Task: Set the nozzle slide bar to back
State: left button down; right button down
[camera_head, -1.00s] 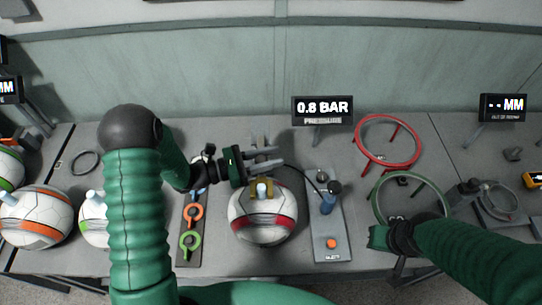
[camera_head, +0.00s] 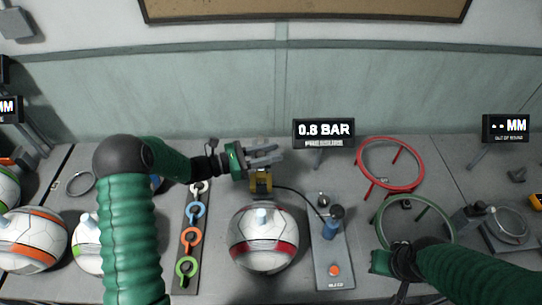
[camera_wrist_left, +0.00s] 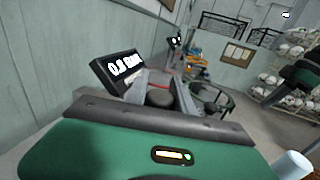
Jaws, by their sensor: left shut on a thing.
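My left gripper (camera_head: 268,158) is just above and behind the yellow piece, shut on the grey bar there; the grip itself is partly hidden.
The pump plate (camera_head: 332,258) with a blue cylinder and orange button lies right of the ball. A plate of coloured rings (camera_head: 190,238) lies left. The pressure display (camera_head: 324,130) reads 0.8 BAR, also in the wrist view (camera_wrist_left: 121,68). Red (camera_head: 391,187) and green ring stands (camera_head: 435,204) are at right.

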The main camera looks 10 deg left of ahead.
pick_arm(q)
jog(key=c, duration=1.4)
grip_release()
jog(key=shift+w+a+r, duration=0.1)
jog(key=shift+w+a, duration=0.05)
jog(key=shift+c, duration=0.2)
jog(key=o, duration=0.4)
jog(key=shift+w+a, duration=0.15)
jog(key=shift+w, duration=0.1)
pick_arm(e)
jog(key=shift+w+a, duration=0.25)
jog(key=shift+w, duration=0.05)
pick_arm(q)
jog(key=shift+s, duration=0.15)
jog(key=shift+s+a, duration=0.15)
jog(key=b+v, duration=0.1)
jog(key=v, duration=1.5)
jog(key=shift+a+f+b, duration=0.2)
jog(key=shift+f+b, duration=0.05)
jog(key=shift+b, duration=0.15)
pick_arm(e)
jog(key=shift+s+d+f, duration=0.1)
jog(key=shift+f, duration=0.85)
